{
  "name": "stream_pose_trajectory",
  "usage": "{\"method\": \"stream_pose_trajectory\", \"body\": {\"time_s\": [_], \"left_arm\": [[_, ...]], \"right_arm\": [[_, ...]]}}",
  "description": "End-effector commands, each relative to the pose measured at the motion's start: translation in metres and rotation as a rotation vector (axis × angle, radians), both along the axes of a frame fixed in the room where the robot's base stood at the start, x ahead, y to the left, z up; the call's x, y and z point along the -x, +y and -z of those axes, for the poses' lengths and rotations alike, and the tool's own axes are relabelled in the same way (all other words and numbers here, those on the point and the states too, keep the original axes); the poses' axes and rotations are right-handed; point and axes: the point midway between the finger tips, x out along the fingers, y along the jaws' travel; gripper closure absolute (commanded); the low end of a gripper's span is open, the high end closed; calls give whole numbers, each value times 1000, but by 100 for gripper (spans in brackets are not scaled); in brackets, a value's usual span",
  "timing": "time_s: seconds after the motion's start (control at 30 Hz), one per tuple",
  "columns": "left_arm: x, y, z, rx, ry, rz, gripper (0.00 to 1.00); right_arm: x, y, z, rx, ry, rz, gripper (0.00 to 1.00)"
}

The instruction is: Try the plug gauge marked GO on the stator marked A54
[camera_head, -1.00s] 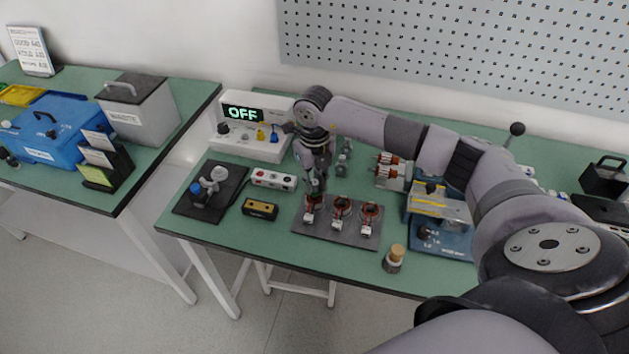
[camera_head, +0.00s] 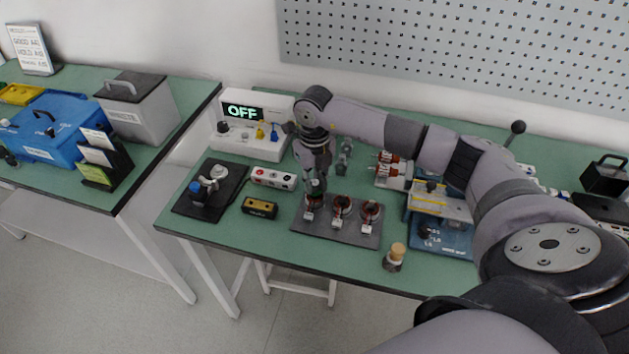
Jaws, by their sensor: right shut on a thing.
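Three stators with copper-red windings and white tags sit in a row on a dark grey mat (camera_head: 337,232): a left one (camera_head: 309,202), a middle one (camera_head: 342,207) and a right one (camera_head: 369,213). The tags are too small to read, so I cannot tell which is A54. My right gripper (camera_head: 316,184) points down over the left stator, shut on a small grey plug gauge. Its marking and most of it are hidden by the fingers. I cannot tell whether its tip is inside the bore. Another grey gauge-like piece (camera_head: 344,155) stands behind the gripper. My left gripper is out of view.
A white tester (camera_head: 250,135) reading OFF stands at the back left. A black-and-yellow box (camera_head: 259,208), a switch box (camera_head: 273,178) and a black pad (camera_head: 186,203) lie left of the mat. A blue fixture (camera_head: 447,241) and a cork-topped jar (camera_head: 395,257) are to the right.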

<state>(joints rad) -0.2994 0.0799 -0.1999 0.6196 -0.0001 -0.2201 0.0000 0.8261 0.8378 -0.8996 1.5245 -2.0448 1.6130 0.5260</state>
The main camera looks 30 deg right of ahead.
Motion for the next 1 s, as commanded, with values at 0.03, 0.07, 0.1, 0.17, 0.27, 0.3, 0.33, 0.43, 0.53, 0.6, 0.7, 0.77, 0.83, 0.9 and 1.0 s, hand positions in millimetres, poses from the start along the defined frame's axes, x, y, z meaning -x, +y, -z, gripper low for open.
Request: {"method": "stream_pose_trajectory", "body": {"time_s": [0.03,0.07,0.1,0.17,0.27,0.3,0.33,0.43,0.53,0.6,0.7,0.77,0.83,0.9,1.0], "left_arm": [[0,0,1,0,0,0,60],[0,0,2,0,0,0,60],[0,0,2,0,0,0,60],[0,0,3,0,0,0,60],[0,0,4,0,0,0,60],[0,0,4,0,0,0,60],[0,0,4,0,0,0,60],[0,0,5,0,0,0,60],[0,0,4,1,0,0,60],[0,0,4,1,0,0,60],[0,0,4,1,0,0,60],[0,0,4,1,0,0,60],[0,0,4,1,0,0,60],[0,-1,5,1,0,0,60],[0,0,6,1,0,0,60]], "right_arm": [[0,0,1,0,-1,0,100],[0,0,1,0,-1,0,100],[0,0,2,0,-1,0,100],[0,0,3,0,-1,0,100],[0,0,4,0,-1,1,100],[0,0,4,0,-1,1,100],[0,0,4,0,-1,1,100],[0,0,4,0,-1,1,100],[0,0,4,0,-1,1,100],[0,0,4,0,-1,1,100],[0,0,4,0,-1,0,100],[0,0,4,0,-1,0,100],[0,0,4,0,-1,0,100],[0,0,5,0,-1,0,100],[0,0,6,0,-1,0,100]]}}
